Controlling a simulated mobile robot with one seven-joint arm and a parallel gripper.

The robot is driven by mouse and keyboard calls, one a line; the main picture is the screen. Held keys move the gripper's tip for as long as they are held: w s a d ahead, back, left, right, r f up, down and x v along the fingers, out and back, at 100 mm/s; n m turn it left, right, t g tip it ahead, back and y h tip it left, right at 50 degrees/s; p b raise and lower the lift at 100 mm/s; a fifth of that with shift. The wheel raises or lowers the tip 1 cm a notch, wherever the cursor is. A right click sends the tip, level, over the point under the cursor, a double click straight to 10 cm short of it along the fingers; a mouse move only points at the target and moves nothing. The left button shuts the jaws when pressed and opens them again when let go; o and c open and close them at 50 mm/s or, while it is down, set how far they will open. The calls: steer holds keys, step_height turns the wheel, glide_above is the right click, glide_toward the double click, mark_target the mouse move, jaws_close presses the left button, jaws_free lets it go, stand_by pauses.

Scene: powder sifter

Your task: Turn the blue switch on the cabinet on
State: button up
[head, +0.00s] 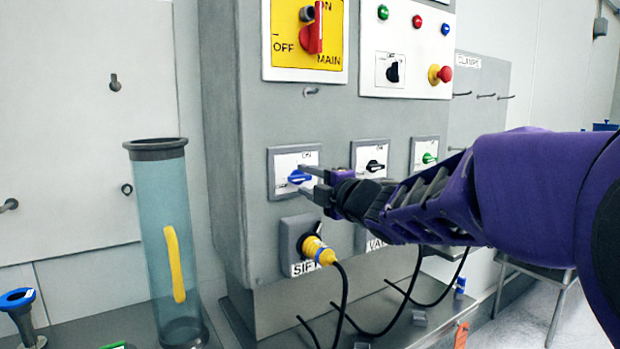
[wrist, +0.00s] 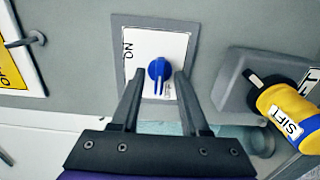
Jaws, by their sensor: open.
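The blue switch (head: 299,176) is a small knob with a narrow grip, on a white plate in a grey frame on the cabinet front (head: 235,130). Its grip lies roughly sideways in the head view, with the ON mark above it. It also shows in the wrist view (wrist: 158,72), where ON is on the left and the grip points down. My gripper (head: 307,181) is open and close in front of the switch. In the wrist view the fingertips (wrist: 160,77) stand on either side of the knob. I cannot tell whether they touch it.
A black switch (head: 375,166) and a green switch (head: 430,158) sit to the right. Below is a yellow SIFT plug (head: 318,251) with a black cable. The red MAIN switch (head: 312,38) is above. A clear tube (head: 168,235) stands at the left.

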steer(key=shift+w, duration=0.1)
jaws_close()
steer(key=shift+m, duration=0.3)
stand_by(0.4)
steer(key=m+p, duration=0.2)
steer(key=m, duration=0.1)
steer(key=shift+r+m+p, duration=0.15)
steer(key=shift+m+p, duration=0.15)
steer(key=shift+m, duration=0.1)
steer(key=m+p, duration=0.2)
steer(key=m, duration=0.2)
steer(key=shift+m, duration=0.3)
steer(key=m+p, duration=0.3)
steer(key=m, duration=0.1)
steer(key=shift+m+p, duration=1.15)
steer(key=shift+m, duration=1.25)
